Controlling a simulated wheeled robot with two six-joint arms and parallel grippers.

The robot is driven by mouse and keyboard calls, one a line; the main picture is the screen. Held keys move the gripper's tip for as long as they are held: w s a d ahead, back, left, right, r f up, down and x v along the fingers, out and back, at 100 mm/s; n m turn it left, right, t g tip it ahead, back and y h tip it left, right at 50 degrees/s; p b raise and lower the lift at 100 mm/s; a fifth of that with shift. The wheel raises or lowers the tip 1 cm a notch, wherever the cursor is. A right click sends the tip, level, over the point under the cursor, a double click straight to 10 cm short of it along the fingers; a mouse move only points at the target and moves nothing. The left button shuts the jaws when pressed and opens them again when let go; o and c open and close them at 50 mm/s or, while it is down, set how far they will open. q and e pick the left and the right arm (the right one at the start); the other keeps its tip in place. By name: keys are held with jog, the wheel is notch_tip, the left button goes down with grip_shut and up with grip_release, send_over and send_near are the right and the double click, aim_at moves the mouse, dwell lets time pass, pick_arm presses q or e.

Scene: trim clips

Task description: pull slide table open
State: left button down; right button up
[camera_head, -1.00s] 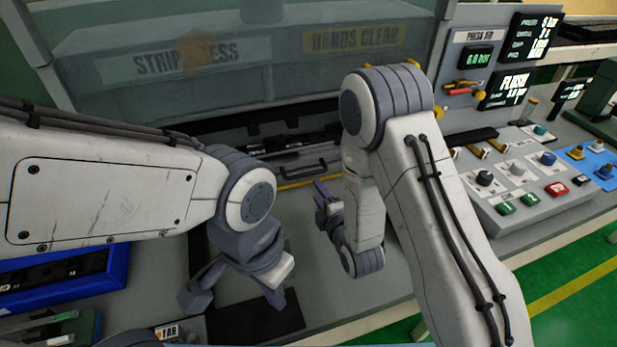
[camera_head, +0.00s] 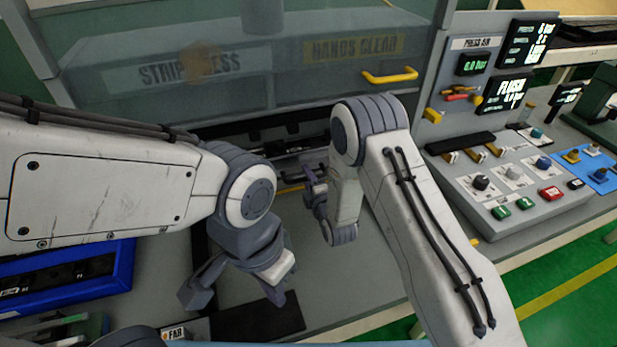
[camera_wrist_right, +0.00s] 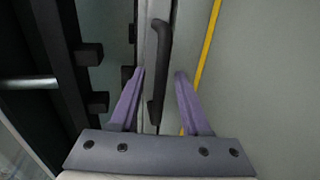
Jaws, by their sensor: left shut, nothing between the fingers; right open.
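The slide table's black bar handle (camera_wrist_right: 160,60) runs lengthwise in the right wrist view, fixed to a narrow grey front edge (camera_wrist_right: 147,35). My right gripper (camera_wrist_right: 161,73) is open, with one purple finger on each side of the handle. The fingers look apart from the bar. In the head view my right gripper (camera_head: 312,182) is at the front of the dark opening under the press guard and partly hides the handle.
A clear guard with a yellow handle (camera_head: 390,76) stands above the opening. A control box (camera_head: 510,180) with buttons is at right. A blue tray (camera_head: 70,275) lies at left, and a dark pad (camera_head: 258,318) is below my left gripper. A yellow line (camera_wrist_right: 207,45) runs beside the handle.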

grip_shut()
dwell(1.4)
